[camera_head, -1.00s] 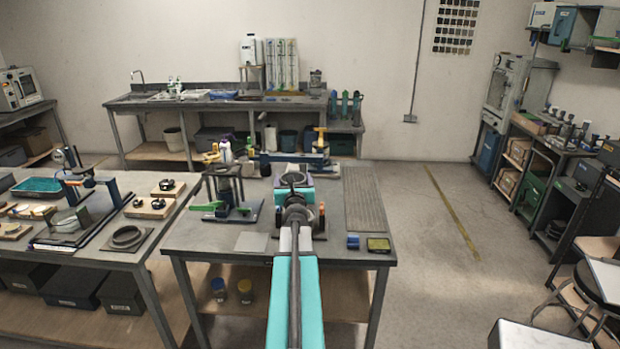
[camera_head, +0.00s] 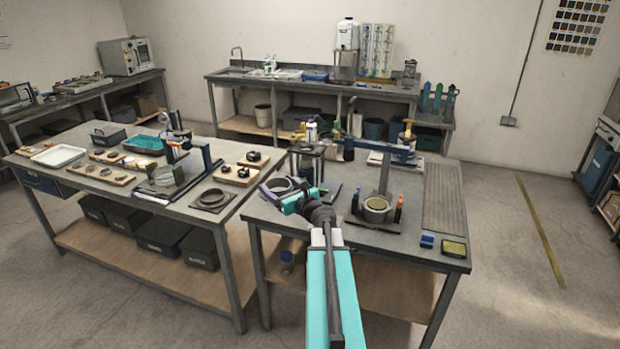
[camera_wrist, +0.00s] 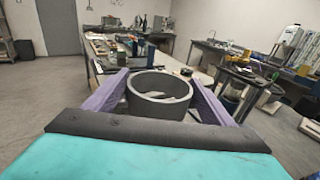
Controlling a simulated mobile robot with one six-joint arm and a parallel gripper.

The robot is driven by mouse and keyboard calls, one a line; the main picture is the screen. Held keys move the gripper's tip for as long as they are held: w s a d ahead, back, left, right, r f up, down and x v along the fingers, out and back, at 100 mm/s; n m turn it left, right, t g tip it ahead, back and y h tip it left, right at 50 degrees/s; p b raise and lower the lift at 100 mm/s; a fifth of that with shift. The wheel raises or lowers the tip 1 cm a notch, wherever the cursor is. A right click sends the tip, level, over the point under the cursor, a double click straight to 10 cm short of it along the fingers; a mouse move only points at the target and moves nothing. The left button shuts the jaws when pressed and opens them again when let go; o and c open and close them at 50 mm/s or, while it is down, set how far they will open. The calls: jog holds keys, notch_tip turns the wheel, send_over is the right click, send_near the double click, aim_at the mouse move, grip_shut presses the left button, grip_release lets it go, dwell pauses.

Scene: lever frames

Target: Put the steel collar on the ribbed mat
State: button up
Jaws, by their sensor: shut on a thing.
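My gripper (camera_wrist: 160,86) is shut on the steel collar (camera_wrist: 158,106), a thick grey ring with an open bore, held between purple fingers in the wrist view. In the head view my gripper (camera_head: 284,188) and the collar (camera_head: 279,183) are in the air near the left edge of the middle bench. The ribbed mat (camera_head: 445,200) is a long grey grooved strip along that bench's right side. It looks bare and lies well to the right of my gripper.
A fixture (camera_head: 377,214) with a ring-shaped seat and an overhead arm stands between my gripper and the mat. A blue block (camera_head: 427,241) and a yellow-topped block (camera_head: 454,248) sit just before the mat. Another dark ring (camera_head: 211,198) lies on the left bench.

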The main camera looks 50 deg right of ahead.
jog(key=w+a+f+n+g+y+b, duration=0.1)
jog(key=w+a+f+n+g+y, duration=0.35)
jog(key=a, duration=1.15)
jog(key=s+a+f+n+t+y+b, duration=0.15)
jog(key=a+n+y, duration=0.35)
jog(key=a+y, duration=0.85)
jog(key=s+a+f+n+g+b, duration=0.1)
jog(key=a+f+g+b, duration=0.1)
jog(key=a, duration=0.4)
jog(key=s+a+f+n+g+b, duration=0.1)
jog(key=s+a+f+n+b, duration=0.1)
jog(key=a, duration=0.4)
jog(key=shift+a+f+g+b, duration=0.4)
jog(key=shift+f+b, duration=0.25)
jog(key=shift+f, duration=0.2)
jog(key=shift+a+n, duration=0.15)
jog(key=shift+n, duration=0.2)
